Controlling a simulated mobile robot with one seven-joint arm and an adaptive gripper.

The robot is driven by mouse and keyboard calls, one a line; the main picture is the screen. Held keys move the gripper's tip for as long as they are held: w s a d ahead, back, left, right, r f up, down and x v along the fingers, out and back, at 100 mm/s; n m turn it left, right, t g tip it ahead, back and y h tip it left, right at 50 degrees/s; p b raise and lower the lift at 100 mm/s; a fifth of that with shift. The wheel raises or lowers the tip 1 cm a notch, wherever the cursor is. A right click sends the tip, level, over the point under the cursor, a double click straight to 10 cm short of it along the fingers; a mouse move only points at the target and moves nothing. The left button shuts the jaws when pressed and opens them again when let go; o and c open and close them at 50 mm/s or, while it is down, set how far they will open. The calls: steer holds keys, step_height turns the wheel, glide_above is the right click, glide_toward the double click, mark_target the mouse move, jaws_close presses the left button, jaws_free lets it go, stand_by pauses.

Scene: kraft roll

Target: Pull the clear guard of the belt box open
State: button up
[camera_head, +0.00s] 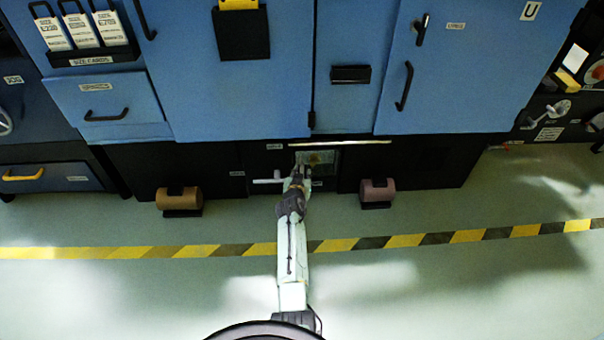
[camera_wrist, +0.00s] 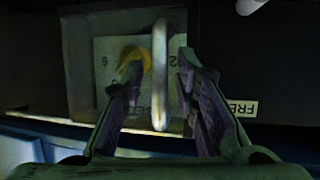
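The belt box's clear guard (camera_head: 322,158) is a small pale window low in the dark base of the blue machine. It looks closed. In the wrist view the guard (camera_wrist: 86,60) shows a pale printed sheet and a yellow part behind it. A pale upright bar handle (camera_wrist: 160,75) stands in front of it. My gripper (camera_head: 299,174) is at the guard. In the wrist view my gripper (camera_wrist: 160,62) is open, with one finger on each side of the handle. Gaps show between the bar and both fingers. In the head view my gripper hides part of the guard and its handle.
A pale bar (camera_head: 267,181) sticks out left of my gripper. Blue doors with black handles (camera_head: 404,86) rise above. The floor by the striped tape (camera_head: 400,241) is clear.

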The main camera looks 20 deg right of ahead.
jaws_close()
stand_by(0.6)
